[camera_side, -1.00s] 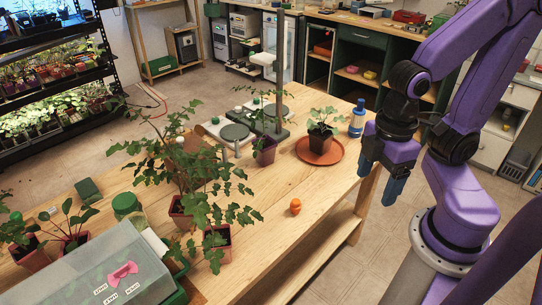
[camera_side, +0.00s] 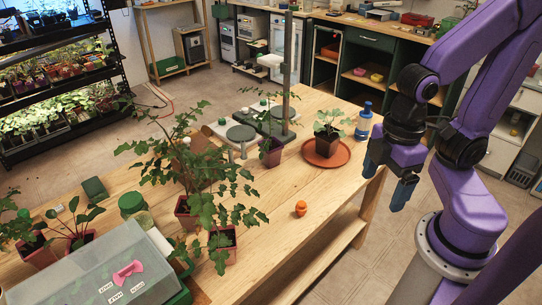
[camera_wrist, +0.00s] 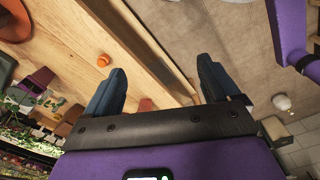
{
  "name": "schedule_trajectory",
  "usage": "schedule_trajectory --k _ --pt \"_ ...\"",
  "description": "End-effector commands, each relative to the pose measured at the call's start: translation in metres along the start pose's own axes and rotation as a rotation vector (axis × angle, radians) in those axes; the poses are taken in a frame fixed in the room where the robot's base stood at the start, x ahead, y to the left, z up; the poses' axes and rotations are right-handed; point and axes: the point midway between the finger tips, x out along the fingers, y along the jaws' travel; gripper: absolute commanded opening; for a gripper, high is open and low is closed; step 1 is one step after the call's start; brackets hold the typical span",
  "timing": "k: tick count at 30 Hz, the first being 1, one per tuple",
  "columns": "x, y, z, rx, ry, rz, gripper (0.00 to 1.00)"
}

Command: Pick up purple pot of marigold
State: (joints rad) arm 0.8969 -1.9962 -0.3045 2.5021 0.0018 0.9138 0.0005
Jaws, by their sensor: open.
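A purple pot (camera_side: 271,153) with a leafy plant stands on the wooden table beside the dark stand. I see no clear flowers on it, so I cannot tell if it is the marigold. My gripper (camera_side: 387,183) hangs off the table's right edge, right of the pot and well apart from it. In the wrist view my gripper (camera_wrist: 160,82) has its two blue fingers wide apart with nothing between them.
A dark pot (camera_side: 326,146) stands on an orange saucer (camera_side: 345,153) near the blue bottle (camera_side: 364,120). A small orange object (camera_side: 301,208) sits near the front edge. Tall plants in reddish pots (camera_side: 223,244) and a clear-lidded box (camera_side: 85,275) crowd the left.

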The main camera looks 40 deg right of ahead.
Motion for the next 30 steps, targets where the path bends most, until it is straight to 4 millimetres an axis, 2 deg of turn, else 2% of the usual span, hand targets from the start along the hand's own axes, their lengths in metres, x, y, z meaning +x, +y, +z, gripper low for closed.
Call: schedule_trajectory --k 11,16,20,24,30 --pt "0.002 0.002 -0.005 0.018 0.009 -0.004 0.95" --pt "0.018 0.020 -0.035 0.138 0.084 -0.026 0.95" --pt "0.035 0.050 -0.069 0.292 0.184 -0.030 0.95" --pt "0.052 0.093 -0.098 0.465 0.294 -0.004 0.95" --pt "0.074 0.168 -0.116 0.718 0.440 0.091 0.95"
